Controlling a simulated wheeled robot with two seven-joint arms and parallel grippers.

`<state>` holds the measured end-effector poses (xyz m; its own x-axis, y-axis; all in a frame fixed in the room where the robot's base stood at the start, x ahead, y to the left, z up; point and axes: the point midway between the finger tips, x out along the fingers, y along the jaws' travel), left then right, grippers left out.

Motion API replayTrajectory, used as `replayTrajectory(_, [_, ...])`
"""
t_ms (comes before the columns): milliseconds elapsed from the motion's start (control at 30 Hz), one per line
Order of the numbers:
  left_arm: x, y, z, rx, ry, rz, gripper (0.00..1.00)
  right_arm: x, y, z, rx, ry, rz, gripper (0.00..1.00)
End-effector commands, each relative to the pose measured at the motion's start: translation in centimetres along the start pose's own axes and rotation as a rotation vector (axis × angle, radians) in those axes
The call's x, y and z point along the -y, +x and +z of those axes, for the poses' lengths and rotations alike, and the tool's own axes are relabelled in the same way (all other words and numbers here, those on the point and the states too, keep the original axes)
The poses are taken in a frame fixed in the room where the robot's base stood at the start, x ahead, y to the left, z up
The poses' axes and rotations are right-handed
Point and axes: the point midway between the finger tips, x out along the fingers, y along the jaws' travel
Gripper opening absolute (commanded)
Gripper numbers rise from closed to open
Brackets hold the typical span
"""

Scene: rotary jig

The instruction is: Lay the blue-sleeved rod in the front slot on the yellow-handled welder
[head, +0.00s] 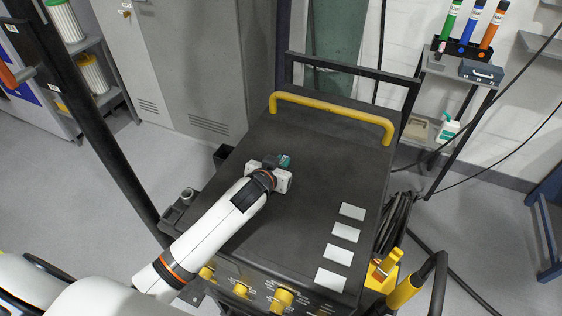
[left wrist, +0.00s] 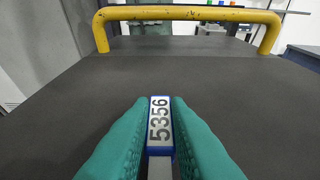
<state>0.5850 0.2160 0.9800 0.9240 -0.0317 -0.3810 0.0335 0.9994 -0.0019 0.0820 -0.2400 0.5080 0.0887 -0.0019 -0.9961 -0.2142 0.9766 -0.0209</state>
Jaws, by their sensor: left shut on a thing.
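The welder (head: 300,150) has a broad dark top and a yellow handle (head: 330,112) along its far edge; the handle also spans the top of the left wrist view (left wrist: 190,13). My left gripper (head: 284,161) is over the middle left of the top. In the left wrist view its teal fingers are shut on the blue-sleeved rod (left wrist: 160,122), which shows a white label reading 5356 with blue edges. In the head view the rod is mostly hidden by the gripper. Several pale rectangles run along the top's right side; the nearest one (head: 330,279) may mark the front slot. My right gripper is out of view.
A rack at upper right holds upright green, blue (head: 473,22) and orange tubes, with a blue-grey case (head: 481,71) beside them. Cables (head: 395,225) hang at the welder's right side. Yellow knobs (head: 282,298) line its front. The middle of the top is clear.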

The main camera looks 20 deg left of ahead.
Motion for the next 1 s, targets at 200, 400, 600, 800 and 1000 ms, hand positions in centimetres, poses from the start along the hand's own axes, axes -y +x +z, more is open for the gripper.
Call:
replayTrajectory(200, [0.0,0.0,0.0,0.001,0.0,0.0,0.0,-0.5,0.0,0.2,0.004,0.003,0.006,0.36])
replayTrajectory(400, [0.0,0.1,-0.3,0.0,0.001,0.0,0.27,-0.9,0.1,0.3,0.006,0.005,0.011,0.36])
replayTrajectory(600, [0.0,0.1,-0.3,0.0,0.0,0.0,0.37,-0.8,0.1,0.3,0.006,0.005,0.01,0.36])
replayTrajectory(800, [0.0,0.0,0.1,0.001,0.001,0.0,0.37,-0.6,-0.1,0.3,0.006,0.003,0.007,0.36])
replayTrajectory(1000, [0.0,-2.2,-0.2,-0.001,0.0,-0.001,0.37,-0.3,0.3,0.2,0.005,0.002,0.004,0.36])
